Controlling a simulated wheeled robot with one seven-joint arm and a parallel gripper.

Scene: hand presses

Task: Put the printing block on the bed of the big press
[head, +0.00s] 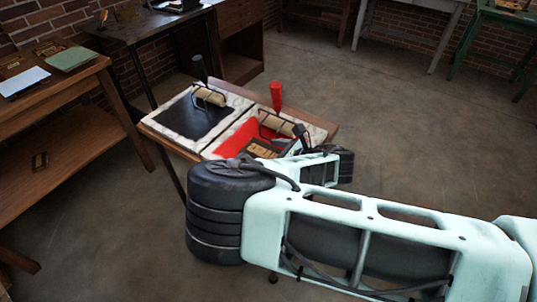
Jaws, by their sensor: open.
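A brown block with raised lettering, seemingly the printing block (262,149), lies on the red inked slab (232,146) in the middle of the view. My gripper (287,147) is open close to the block's right side, low over the slab. My own wrist and arm hide part of the block and the fingertips, so I cannot tell whether they touch it. The big press cannot be made out for sure; only the lower parts of things on the far tables show.
A black inked slab (190,116) with a roller (209,96) adjoins the red one. Another roller (277,124) with a red handle rests on the red slab. A wooden table (75,88) with papers stands at left. A green table (490,30) stands far right. Open floor lies between.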

